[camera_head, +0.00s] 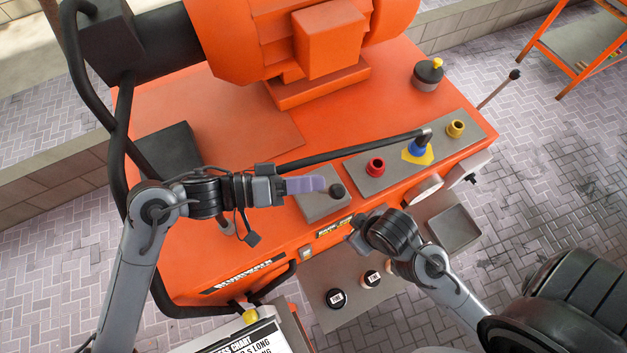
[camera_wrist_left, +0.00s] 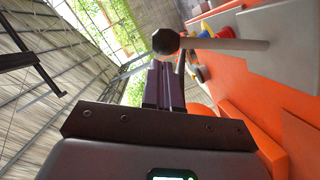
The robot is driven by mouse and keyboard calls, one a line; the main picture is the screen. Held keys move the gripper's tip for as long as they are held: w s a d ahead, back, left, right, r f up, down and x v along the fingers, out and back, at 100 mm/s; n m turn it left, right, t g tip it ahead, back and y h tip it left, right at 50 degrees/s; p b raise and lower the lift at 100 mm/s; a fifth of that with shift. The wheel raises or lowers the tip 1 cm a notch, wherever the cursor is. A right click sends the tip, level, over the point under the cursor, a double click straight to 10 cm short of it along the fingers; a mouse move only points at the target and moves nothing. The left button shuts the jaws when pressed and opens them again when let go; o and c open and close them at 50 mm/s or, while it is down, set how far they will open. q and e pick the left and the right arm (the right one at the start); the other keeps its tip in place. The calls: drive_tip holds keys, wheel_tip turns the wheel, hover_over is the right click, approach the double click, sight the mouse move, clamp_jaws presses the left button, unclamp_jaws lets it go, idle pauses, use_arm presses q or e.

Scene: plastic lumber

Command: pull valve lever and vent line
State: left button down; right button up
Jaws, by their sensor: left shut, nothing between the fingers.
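The valve lever (camera_head: 337,191) ends in a dark round knob over a small grey plate on the orange machine. In the left wrist view its black knob (camera_wrist_left: 165,42) and pale rod stand just past my fingertips. My left gripper (camera_head: 318,184) has purple fingers, shut and empty, close beside the knob; I cannot tell whether they touch it. Its fingers also show in the left wrist view (camera_wrist_left: 164,88).
A red port (camera_head: 375,167) and a yellow port (camera_head: 456,129) flank the blue one on a grey strip. An open grey tray (camera_head: 454,229) is at the front right. A printed chart (camera_head: 240,340) lies at the bottom. An orange-framed table (camera_head: 585,45) stands far right.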

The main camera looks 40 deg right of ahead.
use_arm(q)
drive_tip(key=w+r+b+v, duration=0.1)
drive_tip(key=b+v, duration=0.2)
drive_tip(key=v, duration=0.9)
drive_tip(key=shift+w+d, duration=0.2)
drive_tip(key=shift+d, duration=0.2)
